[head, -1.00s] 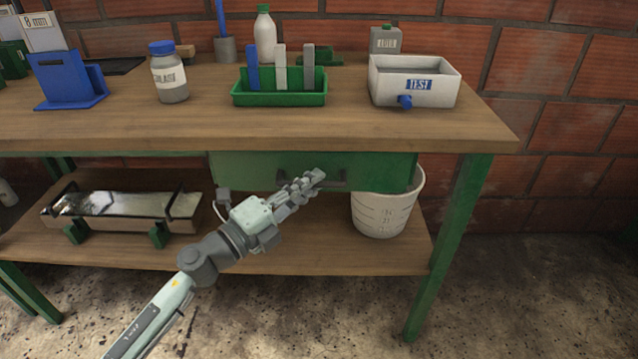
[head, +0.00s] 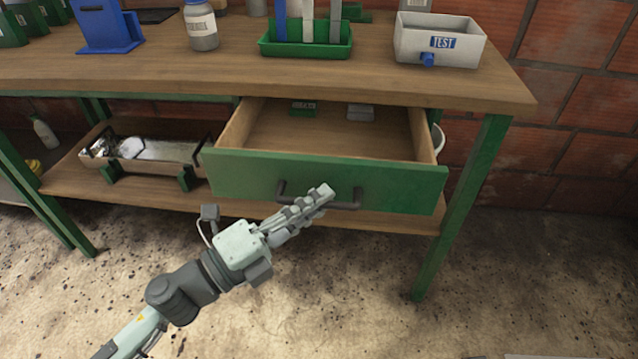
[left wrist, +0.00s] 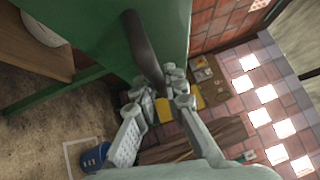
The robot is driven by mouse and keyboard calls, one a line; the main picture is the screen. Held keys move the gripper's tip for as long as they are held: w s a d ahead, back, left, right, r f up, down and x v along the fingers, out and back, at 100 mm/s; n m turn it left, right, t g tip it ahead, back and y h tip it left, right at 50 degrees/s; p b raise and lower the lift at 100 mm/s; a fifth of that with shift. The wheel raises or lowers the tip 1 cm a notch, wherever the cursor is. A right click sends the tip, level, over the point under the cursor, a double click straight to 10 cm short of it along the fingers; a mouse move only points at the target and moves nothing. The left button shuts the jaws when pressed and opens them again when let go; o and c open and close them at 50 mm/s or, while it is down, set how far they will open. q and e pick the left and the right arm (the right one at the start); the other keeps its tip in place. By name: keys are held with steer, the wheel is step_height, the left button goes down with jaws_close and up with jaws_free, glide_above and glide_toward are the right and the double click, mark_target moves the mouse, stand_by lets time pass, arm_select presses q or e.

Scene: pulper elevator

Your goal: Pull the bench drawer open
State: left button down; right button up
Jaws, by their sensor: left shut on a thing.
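The bench drawer (head: 325,182) has a green front and a wooden inside, and it stands well out from under the bench top in the head view. A dark bar handle (head: 345,206) is on its front. My left gripper (head: 322,196) is shut on the handle near its middle. The left wrist view shows the dark handle (left wrist: 143,50) running down between the fingers of the gripper (left wrist: 164,95). A small green item (head: 304,107) and a grey item (head: 361,113) lie at the back of the drawer. My right gripper is not in view.
The wooden bench top (head: 180,80) holds a white TEST box (head: 440,40), a green rack (head: 305,45) and a jar (head: 201,27). A lower shelf (head: 95,190) carries a tray. A green leg (head: 465,205) stands right of the drawer. The floor in front is clear.

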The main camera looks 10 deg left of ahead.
arm_select(q)
steer(key=shift+s, duration=0.8)
steer(key=c, duration=1.6)
jaws_free()
steer(key=v, duration=1.2)
steer(key=shift+w+a, duration=0.1)
steer(key=shift+w, duration=0.05)
